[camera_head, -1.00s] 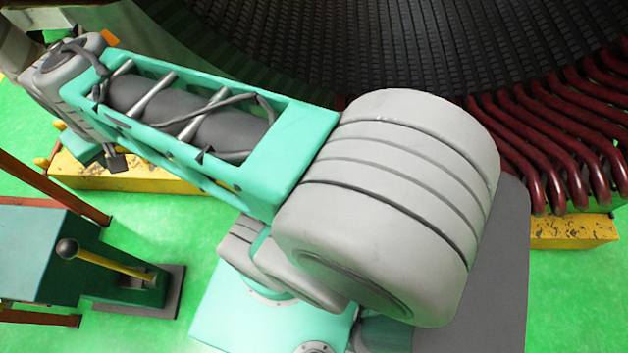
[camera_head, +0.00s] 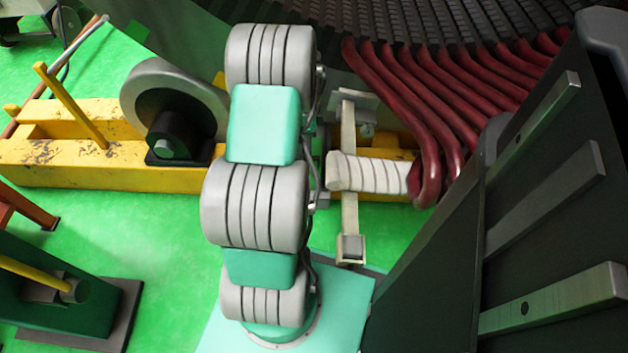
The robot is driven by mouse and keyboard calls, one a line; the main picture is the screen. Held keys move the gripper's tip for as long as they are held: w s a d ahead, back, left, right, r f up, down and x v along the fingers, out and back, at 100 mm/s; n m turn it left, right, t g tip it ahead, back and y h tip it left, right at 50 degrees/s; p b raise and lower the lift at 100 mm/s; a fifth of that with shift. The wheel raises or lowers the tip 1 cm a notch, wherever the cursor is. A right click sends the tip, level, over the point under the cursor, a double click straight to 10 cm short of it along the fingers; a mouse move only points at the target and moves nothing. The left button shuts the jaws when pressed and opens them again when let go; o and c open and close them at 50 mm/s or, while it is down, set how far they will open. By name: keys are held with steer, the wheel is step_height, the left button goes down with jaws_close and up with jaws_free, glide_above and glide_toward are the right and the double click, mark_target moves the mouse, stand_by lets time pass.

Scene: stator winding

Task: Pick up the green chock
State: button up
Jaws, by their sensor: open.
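I cannot make out a green chock for certain in the head view. My arm stands upright in the middle, with grey ribbed joints and teal links, and covers part of what lies behind it.
Dark red coil ends (camera_head: 425,120) hang from the stator (camera_head: 430,20). A white ribbed cylinder (camera_head: 370,173) lies across an upright beige bar (camera_head: 349,212). A yellow beam (camera_head: 70,165), a grey roller (camera_head: 160,88) and a dark slatted panel (camera_head: 470,250) stand around. Green floor shows left (camera_head: 150,220).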

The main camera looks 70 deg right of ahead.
mark_target(313, 158)
steer(key=shift+m, duration=0.6)
steer(key=f, duration=0.1)
steer(key=s+f, duration=0.2)
steer(key=shift+s+d+f, duration=0.1)
steer(key=shift+d+f, duration=0.2)
steer(key=f+b, duration=0.1)
steer(key=f, duration=0.1)
steer(key=f+b, duration=0.1)
steer(key=f, duration=0.1)
steer(key=f+b, duration=0.2)
steer(key=f, duration=0.1)
steer(key=shift+w+d, duration=0.2)
steer(key=shift+w, duration=0.2)
steer(key=shift+r, duration=0.1)
steer(key=shift+c, duration=0.4)
jaws_close()
steer(key=shift+r, duration=0.1)
